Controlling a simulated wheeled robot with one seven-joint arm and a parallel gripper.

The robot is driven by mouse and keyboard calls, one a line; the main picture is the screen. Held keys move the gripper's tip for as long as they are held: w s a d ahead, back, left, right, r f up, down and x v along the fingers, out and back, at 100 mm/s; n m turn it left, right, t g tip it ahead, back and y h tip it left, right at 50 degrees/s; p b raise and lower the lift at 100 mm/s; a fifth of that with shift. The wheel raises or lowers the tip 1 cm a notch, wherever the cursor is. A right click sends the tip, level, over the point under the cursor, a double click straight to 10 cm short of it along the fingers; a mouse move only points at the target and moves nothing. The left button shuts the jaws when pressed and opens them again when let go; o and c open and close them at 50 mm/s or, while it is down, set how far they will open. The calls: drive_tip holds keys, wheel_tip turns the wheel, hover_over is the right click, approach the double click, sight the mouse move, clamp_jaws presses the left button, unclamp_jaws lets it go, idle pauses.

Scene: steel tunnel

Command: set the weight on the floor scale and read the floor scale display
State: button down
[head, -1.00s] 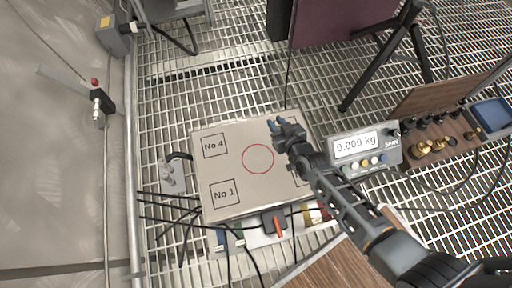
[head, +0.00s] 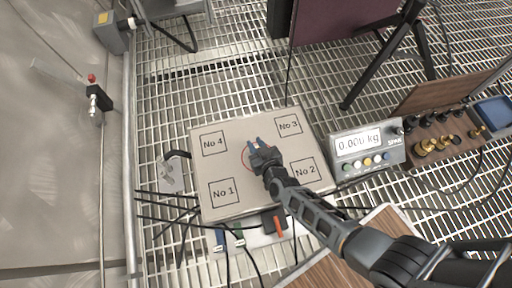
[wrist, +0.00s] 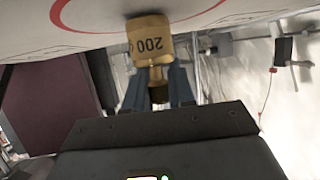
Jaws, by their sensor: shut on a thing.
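The floor scale (head: 228,180) has a beige plate with a red centre circle and corner squares No 1 to No 4. My gripper (head: 255,147) is over the red circle and partly covers it. In the wrist view my gripper (wrist: 158,88) is shut on the narrow neck of a brass weight (wrist: 149,42) marked 200. The weight's wide end faces the scale plate (wrist: 225,30), very close to it; I cannot tell whether they touch. The weight is hidden in the head view. The scale display (head: 358,142) appears to read 0.000 kg.
A wooden rack (head: 440,140) with several brass weights stands right of the display, beside a blue tray (head: 493,113). A dark tripod (head: 385,55) stands behind. Cables (head: 170,215) run along the scale's left and front. The rest of the plate is clear.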

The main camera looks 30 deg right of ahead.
drive_tip(key=shift+f, duration=0.15)
drive_tip(key=c, duration=1)
unclamp_jaws()
drive_tip(key=shift+o, duration=0.2)
drive_tip(key=shift+s+r, duration=0.1)
drive_tip(key=shift+r, duration=0.15)
drive_tip(key=p+v, duration=0.5)
drive_tip(key=v, duration=0.5)
drive_tip(key=shift+s+a, duration=0.1)
drive_tip(key=shift+s, duration=0.05)
drive_tip(key=shift+s+a+r+p, duration=0.15)
drive_tip(key=shift+s+p, duration=0.25)
drive_tip(key=shift+s, duration=0.3)
